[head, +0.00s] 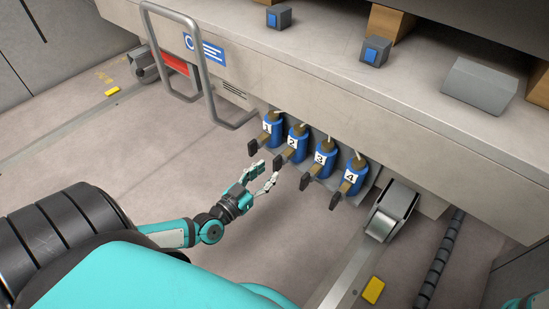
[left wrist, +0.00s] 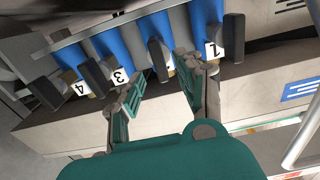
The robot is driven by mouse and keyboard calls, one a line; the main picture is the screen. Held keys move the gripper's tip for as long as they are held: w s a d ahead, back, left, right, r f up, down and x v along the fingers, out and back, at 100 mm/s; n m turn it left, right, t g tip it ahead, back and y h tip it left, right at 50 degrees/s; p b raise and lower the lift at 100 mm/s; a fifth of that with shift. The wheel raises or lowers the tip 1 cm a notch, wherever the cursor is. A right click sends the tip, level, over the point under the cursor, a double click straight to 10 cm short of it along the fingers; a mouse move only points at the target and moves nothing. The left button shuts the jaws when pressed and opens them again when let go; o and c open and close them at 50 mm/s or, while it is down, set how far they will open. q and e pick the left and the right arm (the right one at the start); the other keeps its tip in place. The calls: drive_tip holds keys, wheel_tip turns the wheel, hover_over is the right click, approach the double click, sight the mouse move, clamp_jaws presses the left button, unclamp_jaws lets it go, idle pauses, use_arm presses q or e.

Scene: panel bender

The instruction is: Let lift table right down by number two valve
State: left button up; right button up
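The number two valve (head: 297,144) is a blue body with a white "2" label, second from the left in a row under the long beige machine edge. Its black handle (head: 280,160) points toward me, and it also shows in the left wrist view (left wrist: 158,60), its label mostly hidden. My left gripper (head: 266,171) is open and empty, just short of this handle. In the left wrist view its two fingers (left wrist: 162,78) stand apart, with the handle ahead between them; I see no clear contact. My right gripper is out of view. I cannot tell which part is the lift table.
Valve one (head: 272,129) stands to the left of valve two; valves three (head: 321,159) and four (head: 352,178) stand to the right, close together. A grey tubular rail (head: 210,95) rises at the left. A grey wheeled block (head: 391,211) sits on the right.

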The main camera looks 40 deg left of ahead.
sight(274, 166)
use_arm(q)
drive_tip(key=shift+w+d+b, duration=0.2)
drive_tip(key=shift+w+b, duration=0.55)
drive_tip(key=shift+w, duration=1.45)
drive_tip(key=shift+c, duration=0.3)
clamp_jaws()
